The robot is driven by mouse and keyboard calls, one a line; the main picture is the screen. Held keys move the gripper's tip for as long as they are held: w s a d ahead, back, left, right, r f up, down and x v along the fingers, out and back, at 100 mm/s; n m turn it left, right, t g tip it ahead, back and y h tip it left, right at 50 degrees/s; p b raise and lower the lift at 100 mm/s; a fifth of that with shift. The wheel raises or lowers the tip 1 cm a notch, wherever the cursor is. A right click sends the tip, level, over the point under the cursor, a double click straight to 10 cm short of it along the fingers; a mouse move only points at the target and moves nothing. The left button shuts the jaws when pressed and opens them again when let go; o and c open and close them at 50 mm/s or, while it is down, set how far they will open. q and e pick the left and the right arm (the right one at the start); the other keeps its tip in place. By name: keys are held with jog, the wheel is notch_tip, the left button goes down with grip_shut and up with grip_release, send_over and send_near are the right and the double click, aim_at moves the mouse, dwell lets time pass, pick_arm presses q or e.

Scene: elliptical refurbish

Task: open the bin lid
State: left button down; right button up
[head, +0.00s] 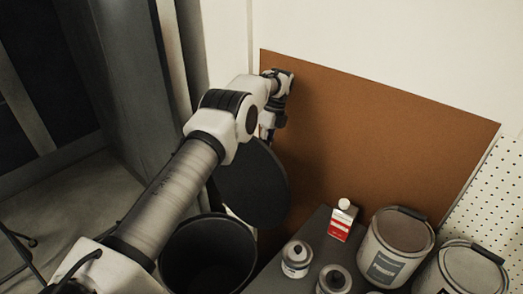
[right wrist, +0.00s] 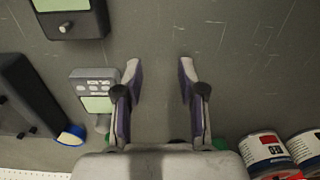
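The round black bin (head: 207,258) stands at the lower middle of the head view, and its mouth is open. Its dark round lid (head: 256,188) is tipped up steeply behind the bin, close to the brown board. My left arm crosses in front and covers part of the bin and lid. My left gripper (head: 268,130) is at the upper edge of the lid, partly hidden; I cannot tell whether it touches the lid or how its fingers are set. My right gripper (right wrist: 159,66) is open, with nothing between its fingers, in the right wrist view.
Beside the bin, a dark surface (head: 318,228) holds small jars (head: 296,260), a red and white can (head: 342,220) and large paint tins (head: 398,235). The brown board (head: 400,125) stands behind. The right wrist view shows grey devices (right wrist: 95,90) and labelled tins (right wrist: 265,155).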

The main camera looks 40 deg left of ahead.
pick_arm(q)
jog(key=shift+s+d+f, duration=0.15)
jog(key=shift+s+f, duration=0.1)
jog(key=shift+f, duration=0.3)
jog(key=shift+s+d+f, duration=0.1)
jog(key=shift+s+f, duration=0.15)
jog(key=shift+f, duration=0.3)
jog(key=c, duration=1.4)
grip_release()
jog(key=shift+o, duration=1.1)
jog(key=shift+w+f, duration=0.25)
jog(key=shift+w, duration=0.1)
notch_tip(320, 180, up, 11)
jog(key=shift+w+a+f, duration=0.15)
jog(key=shift+a+f, duration=0.05)
